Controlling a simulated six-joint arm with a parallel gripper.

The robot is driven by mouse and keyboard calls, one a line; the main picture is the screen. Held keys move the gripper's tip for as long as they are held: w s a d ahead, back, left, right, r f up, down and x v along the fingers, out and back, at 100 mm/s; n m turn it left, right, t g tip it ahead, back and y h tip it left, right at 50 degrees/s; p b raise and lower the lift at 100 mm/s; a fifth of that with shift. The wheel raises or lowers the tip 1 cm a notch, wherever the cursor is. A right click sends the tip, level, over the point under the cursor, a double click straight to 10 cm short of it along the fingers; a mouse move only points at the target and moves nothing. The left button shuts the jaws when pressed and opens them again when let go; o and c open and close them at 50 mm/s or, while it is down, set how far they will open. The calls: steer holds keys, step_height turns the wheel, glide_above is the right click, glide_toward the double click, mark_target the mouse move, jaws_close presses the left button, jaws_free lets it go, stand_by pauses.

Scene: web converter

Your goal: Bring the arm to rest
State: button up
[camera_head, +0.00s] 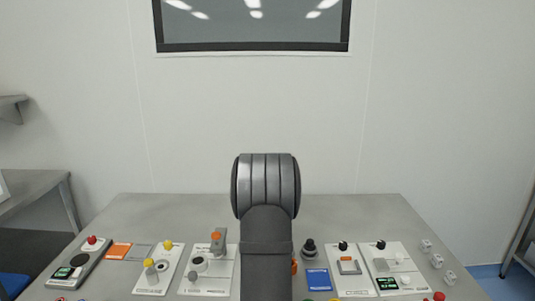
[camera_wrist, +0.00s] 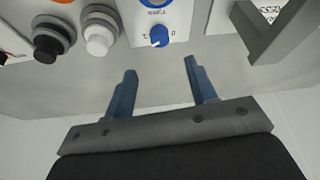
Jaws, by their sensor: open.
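My gripper shows in the wrist view (camera_wrist: 160,90), with its two blue fingers apart and nothing between them. Beyond the fingertips is a white panel with a blue rotary knob (camera_wrist: 159,36); a strip of grey surface lies between the fingers and that panel. In the head view my arm rises in the middle in front of the grey console table (camera_head: 150,212). My gripper is not visible in the head view. The arm hides the middle of the console.
A black button (camera_wrist: 50,42) and a white button (camera_wrist: 99,38) stand left of the knob, and a grey bracket (camera_wrist: 280,38) stands at right. The head view shows several control panels along the console, including a red button (camera_head: 92,240) and a black joystick (camera_head: 309,248). The table's back is clear.

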steer(key=x, duration=1)
steer(key=shift+w+f, duration=0.15)
steer(key=shift+f, duration=0.15)
steer(key=v, duration=1.7)
steer(key=x, duration=1.7)
steer(key=shift+d+n+y, duration=0.1)
steer(key=shift+n+y, duration=0.6)
steer(key=shift+n, duration=1.1)
steer(key=n+g+y, duration=0.1)
steer(key=n, duration=0.2)
steer(key=shift+w+d+n, duration=0.1)
steer(key=shift+n, duration=0.3)
steer(key=shift+r+n, duration=0.15)
steer(key=shift+n, duration=0.15)
steer(key=v, duration=0.7)
steer(key=shift+d+r+g, duration=0.2)
steer(key=shift+r+g, duration=0.1)
